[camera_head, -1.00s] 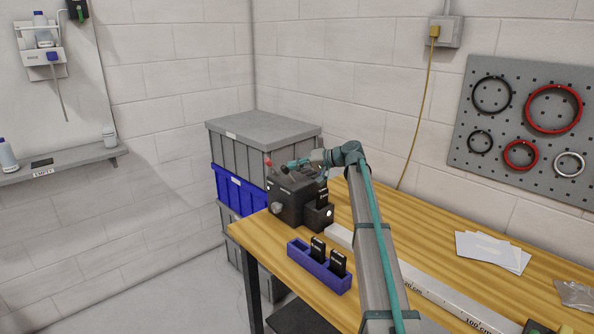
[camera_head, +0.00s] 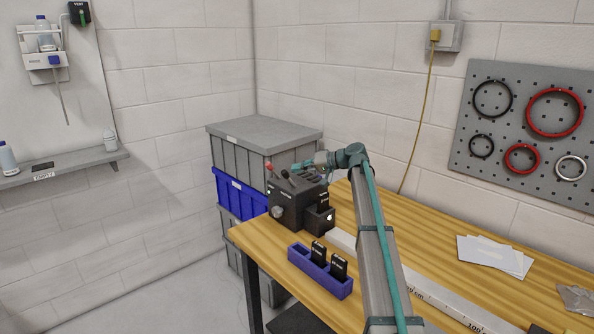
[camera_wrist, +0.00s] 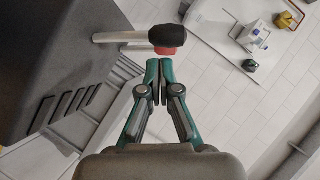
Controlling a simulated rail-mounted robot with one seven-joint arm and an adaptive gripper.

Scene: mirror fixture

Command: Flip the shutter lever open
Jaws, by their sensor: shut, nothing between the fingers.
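A dark fixture box (camera_head: 287,208) stands at the table's far left corner, with levers on top. One lever has a red knob (camera_head: 269,166) and tilts left. A second lever with a black knob (camera_head: 285,173) is beside it. In the wrist view, the black knob (camera_wrist: 167,38) on a pale shaft (camera_wrist: 121,37) partly covers the red knob (camera_wrist: 165,51). My gripper (camera_head: 297,166) is above the box, right of the levers. In the wrist view, its fingertips (camera_wrist: 158,66) are together and empty, just below the knobs; I cannot tell if they touch.
A blue holder (camera_head: 318,281) with black modules stands in front of the fixture. A small dark block (camera_head: 319,217) adjoins the box on the right. Stacked crates (camera_head: 262,150) stand behind. A long ruler bar (camera_head: 428,281) lies along the wooden table (camera_head: 410,235).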

